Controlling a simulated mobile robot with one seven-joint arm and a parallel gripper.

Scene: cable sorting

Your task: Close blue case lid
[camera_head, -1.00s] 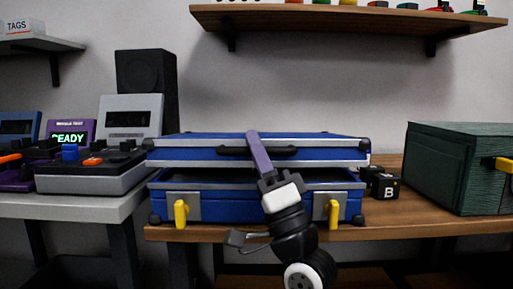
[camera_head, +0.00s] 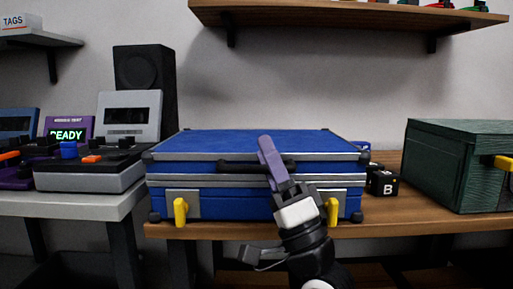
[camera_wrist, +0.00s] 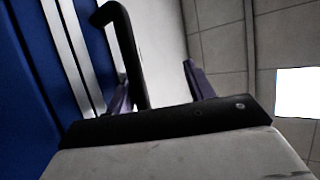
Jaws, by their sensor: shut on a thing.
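The blue case (camera_head: 235,207) sits on the wooden table with its lid (camera_head: 245,144) down; no gap shows at the front seam. The lid's black handle (camera_head: 230,167) is on the front edge. It also shows in the wrist view (camera_wrist: 128,50), passing between my purple fingers. My gripper (camera_head: 268,150) is at the right part of the handle, shut on it. Two yellow latches, left (camera_head: 180,211) and right (camera_head: 332,211), are on the case front; my wrist is close beside the right one.
A black box marked B (camera_head: 383,182) is just right of the case. A dark green case (camera_head: 455,165) stands farther right. Consoles stand on the grey table (camera_head: 95,206) at the left. A wooden shelf (camera_head: 340,18) hangs above.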

